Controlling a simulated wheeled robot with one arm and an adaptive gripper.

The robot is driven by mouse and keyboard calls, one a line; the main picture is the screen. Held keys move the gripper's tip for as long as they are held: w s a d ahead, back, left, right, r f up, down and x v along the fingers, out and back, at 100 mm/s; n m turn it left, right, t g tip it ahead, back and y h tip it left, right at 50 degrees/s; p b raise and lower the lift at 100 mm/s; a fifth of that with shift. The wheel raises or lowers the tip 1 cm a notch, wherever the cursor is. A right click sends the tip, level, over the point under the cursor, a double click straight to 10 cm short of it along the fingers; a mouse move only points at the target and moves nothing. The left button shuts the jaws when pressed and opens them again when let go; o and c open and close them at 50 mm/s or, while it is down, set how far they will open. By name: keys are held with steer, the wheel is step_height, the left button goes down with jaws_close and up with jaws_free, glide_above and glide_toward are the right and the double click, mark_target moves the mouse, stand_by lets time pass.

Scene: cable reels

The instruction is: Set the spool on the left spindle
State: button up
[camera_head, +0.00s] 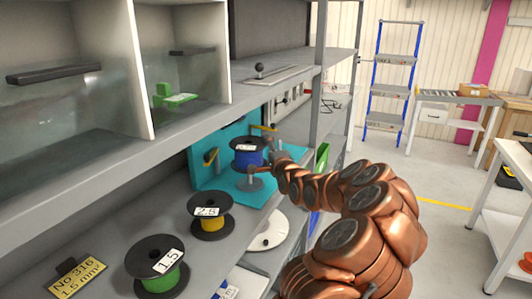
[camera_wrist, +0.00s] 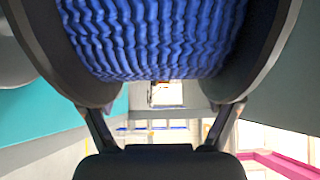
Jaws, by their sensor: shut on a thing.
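A spool with blue wire, dark flanges and a white label (camera_head: 247,152) is at the teal stand on the shelf. My gripper (camera_head: 266,160) reaches in from the right and is shut on this spool. In the wrist view the blue winding (camera_wrist: 150,35) fills the top, with a finger of my gripper (camera_wrist: 163,108) at each flange. The teal stand (camera_head: 234,190) has a yellow part (camera_head: 211,157) at its left and another yellow part (camera_head: 264,128) at its right. A grey round part shows below the spool. Spindles cannot be clearly told apart; the spool hides part of the stand.
A spool with yellow wire (camera_head: 211,216) and a spool with green wire (camera_head: 157,266) stand on the shelf at the front left, near a yellow tag (camera_head: 77,278). A white round dial (camera_head: 268,232) lies before the stand. The upper shelf edge (camera_head: 215,110) runs close above.

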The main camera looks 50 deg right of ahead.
steer(key=shift+f+b, duration=1.85)
steer(key=shift+f, duration=1.15)
stand_by(1.0)
steer(key=shift+s+f, duration=0.1)
steer(key=shift+f, duration=0.1)
